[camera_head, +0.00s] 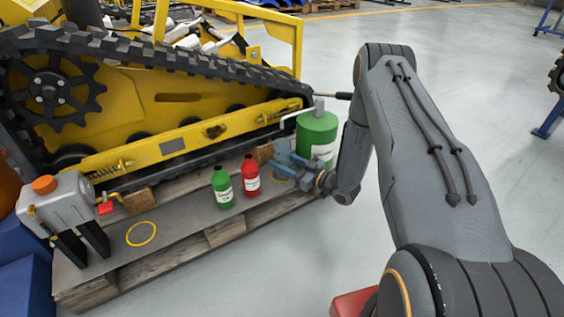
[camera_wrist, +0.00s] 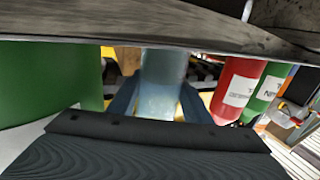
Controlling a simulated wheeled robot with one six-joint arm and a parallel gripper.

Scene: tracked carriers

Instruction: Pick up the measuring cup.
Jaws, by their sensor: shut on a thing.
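The measuring cup (camera_wrist: 163,80) is pale blue and translucent and stands upright between my gripper's two blue fingers in the wrist view. My gripper (camera_wrist: 160,110) is shut on it, one finger on each side. In the head view my gripper (camera_head: 287,167) reaches in from the right, low over the right part of the pallet board. The cup is small there and mostly hidden by the fingers. I cannot tell whether its base touches the board.
A green canister (camera_head: 317,135) stands close behind my gripper. A red bottle (camera_head: 251,177) and a green bottle (camera_head: 222,188) stand to its left on the wooden pallet (camera_head: 225,232). A yellow tracked carrier (camera_head: 180,115) blocks the back. Open floor lies right.

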